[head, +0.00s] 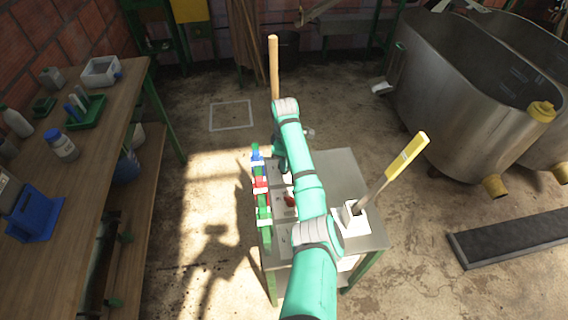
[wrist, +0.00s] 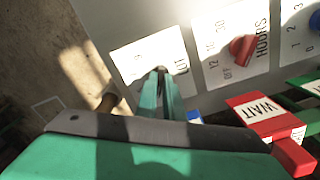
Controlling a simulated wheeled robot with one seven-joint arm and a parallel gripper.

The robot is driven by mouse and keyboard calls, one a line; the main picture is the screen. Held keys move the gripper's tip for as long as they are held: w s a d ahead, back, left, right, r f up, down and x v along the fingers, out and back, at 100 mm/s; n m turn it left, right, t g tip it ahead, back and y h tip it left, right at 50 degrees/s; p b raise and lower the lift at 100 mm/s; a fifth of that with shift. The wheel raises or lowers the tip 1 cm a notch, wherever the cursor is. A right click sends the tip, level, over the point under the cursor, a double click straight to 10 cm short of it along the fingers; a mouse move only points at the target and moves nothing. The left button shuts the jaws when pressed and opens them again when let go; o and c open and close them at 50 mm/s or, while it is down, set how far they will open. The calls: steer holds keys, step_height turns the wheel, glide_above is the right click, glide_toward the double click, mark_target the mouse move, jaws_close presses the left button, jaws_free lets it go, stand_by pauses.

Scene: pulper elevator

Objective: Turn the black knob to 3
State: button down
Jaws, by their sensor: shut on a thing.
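In the wrist view the fingers of my gripper (wrist: 160,92) are closed together at a white dial plate (wrist: 140,62). A small dark part of the black knob (wrist: 161,70) shows at the fingertips; the rest is hidden between them. The plate has numbers and lettering, partly covered by the fingers, so I cannot read which number the knob points at. In the head view my arm reaches over the grey panel table (head: 340,170) and hides most of the dials and the black knob.
A red knob (wrist: 241,48) on the HOURS plate sits to the right, and a blue knob (wrist: 315,20) is farther right. A red WAIT block (wrist: 262,112) is close below. In the head view a yellow-handled lever (head: 408,155) rises at the table's right.

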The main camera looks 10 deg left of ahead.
steer(key=shift+r, duration=0.1)
steer(key=c, duration=1.9)
jaws_free()
steer(key=shift+o, duration=0.2)
step_height(320, 180, up, 11)
